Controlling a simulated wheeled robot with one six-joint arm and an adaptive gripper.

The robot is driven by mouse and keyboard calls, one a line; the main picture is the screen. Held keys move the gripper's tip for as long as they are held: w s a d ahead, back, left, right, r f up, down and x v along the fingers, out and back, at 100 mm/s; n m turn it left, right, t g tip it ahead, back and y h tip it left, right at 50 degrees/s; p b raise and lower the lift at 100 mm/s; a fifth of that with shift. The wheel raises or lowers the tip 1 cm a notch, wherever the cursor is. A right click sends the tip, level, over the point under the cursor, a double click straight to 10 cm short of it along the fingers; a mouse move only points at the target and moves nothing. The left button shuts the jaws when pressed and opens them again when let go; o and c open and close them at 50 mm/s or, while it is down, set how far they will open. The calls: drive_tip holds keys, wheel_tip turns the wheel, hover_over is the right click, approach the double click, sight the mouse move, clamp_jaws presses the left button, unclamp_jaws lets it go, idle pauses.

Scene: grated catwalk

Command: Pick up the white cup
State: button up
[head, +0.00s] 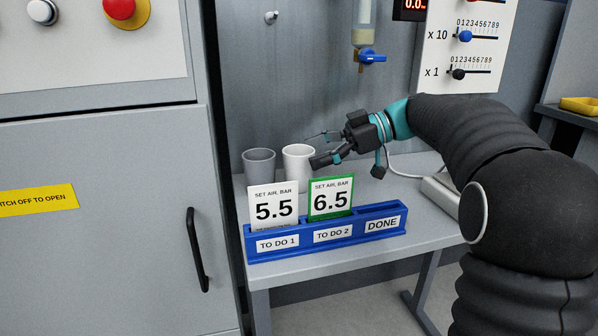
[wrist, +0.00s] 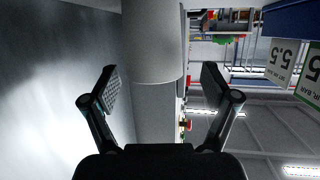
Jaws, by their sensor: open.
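The white cup (head: 296,158) stands upright on the grey bench, behind the blue card rack. My gripper (head: 319,149) is at its right, open. One finger is toward the back of the cup and one toward its front right, near the rim. In the wrist view, which looks upside down, a pale cup (wrist: 153,38) fills the top middle, between the open fingers of my gripper (wrist: 159,72). I cannot tell whether a finger touches it. The cup's lower part is partly hidden by the cards in the head view.
A grey cup (head: 259,163) stands close on the white cup's left. The blue rack (head: 375,228) in front holds cards reading 5.5 (head: 274,207) and 6.5 (head: 330,199). A blue-handled valve (head: 371,56) hangs above. A grey cabinet (head: 100,240) stands at the left.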

sight(284, 160)
drive_tip(key=shift+w+p+x, duration=0.2)
drive_tip(key=shift+x, duration=1.3)
drive_tip(key=shift+w+p+x, duration=0.2)
drive_tip(key=shift+x, duration=1.25)
drive_tip(key=shift+a+r, duration=0.1)
drive_tip(key=c, duration=0.9)
drive_tip(key=shift+c, duration=0.2)
